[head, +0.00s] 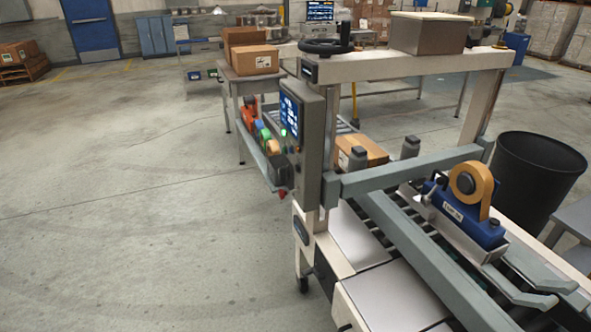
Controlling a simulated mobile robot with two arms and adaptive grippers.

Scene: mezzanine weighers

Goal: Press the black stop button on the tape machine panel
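The tape machine (350,183) stands right of centre, with pale posts, a top crossbar and a roller bed. Its grey control panel (312,150) is mounted on the near left post and seen at a steep angle. The panel has a lit blue screen (290,112) at the top and small controls below it. A black stop button cannot be made out clearly among these small dark controls. Neither of my grippers is in view.
A blue tape head with an orange roll (472,187) sits over the rollers. A carton (362,150) lies on the bed behind the panel. A black bin (538,180) stands at right. A table with cartons (254,60) is behind. The floor at left (120,200) is clear.

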